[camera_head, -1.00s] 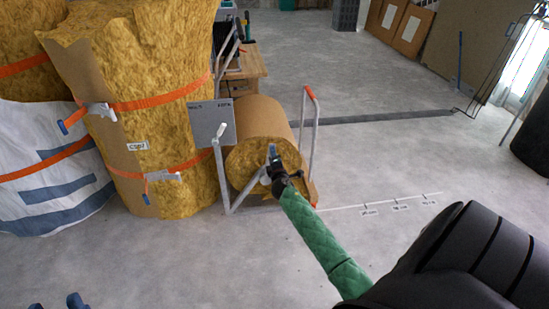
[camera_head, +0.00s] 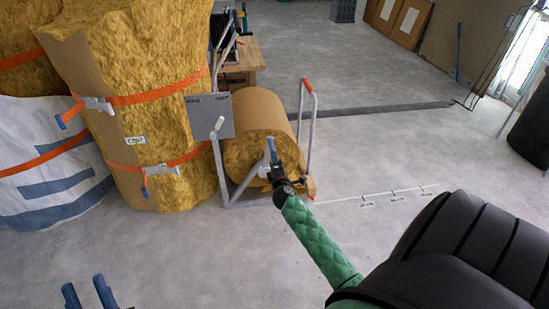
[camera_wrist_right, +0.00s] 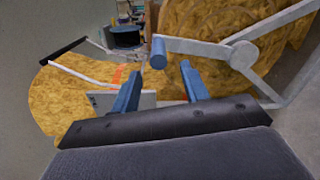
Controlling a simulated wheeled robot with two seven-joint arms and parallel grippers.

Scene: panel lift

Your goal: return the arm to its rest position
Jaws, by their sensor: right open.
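My right gripper (camera_head: 271,152) is in front of the end of a yellow roll (camera_head: 243,155) on a cart, at the end of my green-sleeved arm. In the right wrist view its two blue fingers (camera_wrist_right: 160,80) are apart with nothing clamped between them. A blue-tipped handle (camera_wrist_right: 158,52) on a grey crank arm (camera_wrist_right: 200,47) shows just beyond the fingertips. I cannot tell whether a finger touches it. My left gripper (camera_head: 88,293) shows at the bottom left edge with its two blue fingers apart and empty; its arm is out of view.
The cart's grey panel (camera_head: 209,117) and red-topped upright handle (camera_head: 307,100) stand close to my right gripper. Large strapped yellow rolls (camera_head: 140,100) and a white-blue wrapped bale (camera_head: 50,165) stand at left. A wooden table (camera_head: 240,60) is behind. Floor (camera_head: 400,150) at right is clear.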

